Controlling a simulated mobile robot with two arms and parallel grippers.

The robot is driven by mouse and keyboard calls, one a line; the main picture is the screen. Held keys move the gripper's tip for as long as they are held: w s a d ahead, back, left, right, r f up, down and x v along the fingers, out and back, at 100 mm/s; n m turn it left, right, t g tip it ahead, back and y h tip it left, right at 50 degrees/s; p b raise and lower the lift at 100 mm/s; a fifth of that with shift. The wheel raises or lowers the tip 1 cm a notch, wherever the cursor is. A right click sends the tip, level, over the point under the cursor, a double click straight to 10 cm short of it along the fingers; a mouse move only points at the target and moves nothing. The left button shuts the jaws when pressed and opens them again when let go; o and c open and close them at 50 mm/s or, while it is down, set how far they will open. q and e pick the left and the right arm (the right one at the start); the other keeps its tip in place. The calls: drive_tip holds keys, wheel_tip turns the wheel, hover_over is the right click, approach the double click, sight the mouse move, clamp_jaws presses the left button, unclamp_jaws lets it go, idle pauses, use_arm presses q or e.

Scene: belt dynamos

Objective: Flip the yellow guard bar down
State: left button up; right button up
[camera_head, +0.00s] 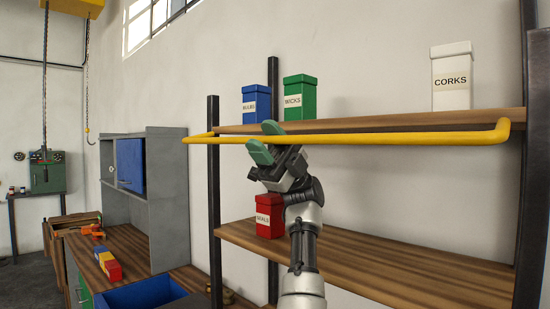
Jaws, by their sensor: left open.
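The yellow guard bar (400,138) runs level across the front of the upper shelf (370,122), a little below its front edge in the picture. Its bent ends are at the left and right posts. My left gripper (266,140) is open, with green fingertips, at the left part of the bar. One fingertip shows above the bar's line and the other below it. I cannot tell whether the fingers touch the bar. My right gripper is not in view.
Blue, green and white (452,78) boxes stand on the upper shelf. A red box (269,215) stands on the lower shelf (390,265), left of my arm. A grey cabinet (160,200) and a workbench with coloured blocks (107,263) are at left. The lower shelf's right part is clear.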

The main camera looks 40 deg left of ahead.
use_arm(q)
drive_tip(key=b+v, duration=0.1)
drive_tip(key=v, duration=0.8)
drive_tip(key=shift+w+f+b, duration=0.2)
drive_tip(key=shift+f+b, duration=0.1)
drive_tip(key=shift+f, duration=0.1)
drive_tip(key=shift+a, duration=0.1)
drive_tip(key=shift+f, duration=0.1)
